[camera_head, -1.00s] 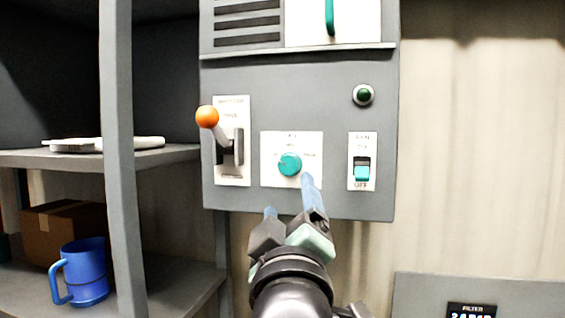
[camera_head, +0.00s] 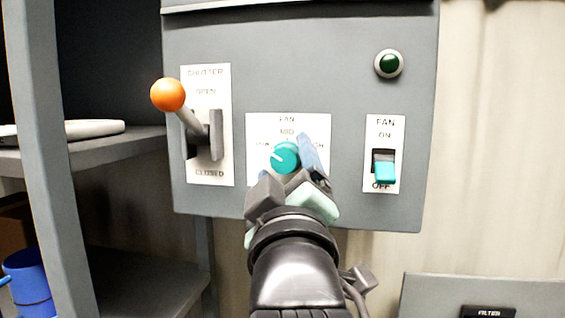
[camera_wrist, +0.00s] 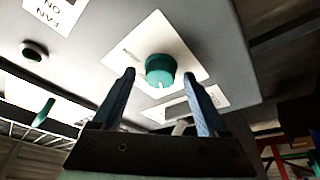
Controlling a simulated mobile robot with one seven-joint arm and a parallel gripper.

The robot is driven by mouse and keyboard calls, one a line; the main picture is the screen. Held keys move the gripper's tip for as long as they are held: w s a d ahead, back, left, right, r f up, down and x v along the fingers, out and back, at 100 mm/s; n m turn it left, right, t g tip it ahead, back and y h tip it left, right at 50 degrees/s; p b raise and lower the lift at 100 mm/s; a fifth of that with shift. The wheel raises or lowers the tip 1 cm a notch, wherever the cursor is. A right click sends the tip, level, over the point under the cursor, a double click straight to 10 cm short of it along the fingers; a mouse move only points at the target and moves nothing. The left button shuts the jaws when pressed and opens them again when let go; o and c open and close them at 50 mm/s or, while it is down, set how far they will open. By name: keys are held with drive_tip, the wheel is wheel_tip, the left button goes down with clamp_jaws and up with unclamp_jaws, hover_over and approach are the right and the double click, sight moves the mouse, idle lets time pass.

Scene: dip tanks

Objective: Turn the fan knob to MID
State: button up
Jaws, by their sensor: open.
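The teal fan knob (camera_head: 285,157) sits on a white plate (camera_head: 262,125) marked FAN, with MID at the top, LOW at left and HIGH partly hidden at right. The knob's white mark points left, toward LOW. My gripper (camera_head: 288,168) is open in front of the knob, one blue finger at its right; the other finger is mostly hidden. In the wrist view the knob (camera_wrist: 160,70) shows between and just beyond the two fingertips of my gripper (camera_wrist: 159,74), with gaps on both sides. I cannot see contact.
A shutter lever with an orange ball (camera_head: 168,95) stands out left of the knob, its handle up. A teal FAN rocker switch (camera_head: 384,170) and a green lamp (camera_head: 389,64) are at right. A grey shelf post (camera_head: 48,150) and blue mug (camera_head: 28,283) stand at far left.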

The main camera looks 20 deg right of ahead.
drive_tip(key=shift+s, duration=0.1)
drive_tip(key=shift+c, duration=0.4)
clamp_jaws()
drive_tip(key=shift+f+m+b, duration=0.1)
drive_tip(key=shift+m+b, duration=0.3)
drive_tip(key=shift+m, duration=0.1)
drive_tip(key=m+h+b, duration=0.1)
drive_tip(key=m, duration=0.1)
drive_tip(key=shift+a+f+m+h+b, duration=0.1)
drive_tip(key=shift+a+m+h+b, duration=0.05)
drive_tip(key=shift+m+h+b, duration=0.2)
drive_tip(key=m+h+b, duration=0.2)
drive_tip(key=m, duration=0.2)
drive_tip(key=shift+g, duration=0.3)
drive_tip(key=m+b, duration=0.1)
drive_tip(key=m, duration=0.1)
drive_tip(key=m+g+h+b, duration=0.1)
drive_tip(key=m, duration=0.1)
drive_tip(key=m+h+b, duration=0.1)
drive_tip(key=m, duration=0.1)
drive_tip(key=shift+w+a+g+h, duration=0.15)
drive_tip(key=shift+w+g+h, duration=0.1)
drive_tip(key=shift+g, duration=0.05)
drive_tip(key=shift+m+g+h+b, duration=0.4)
drive_tip(key=shift+m+g+b, duration=0.15)
drive_tip(key=shift+m, duration=0.7)
drive_tip(key=shift+r+m, duration=0.2)
drive_tip(key=shift+m, duration=0.1)
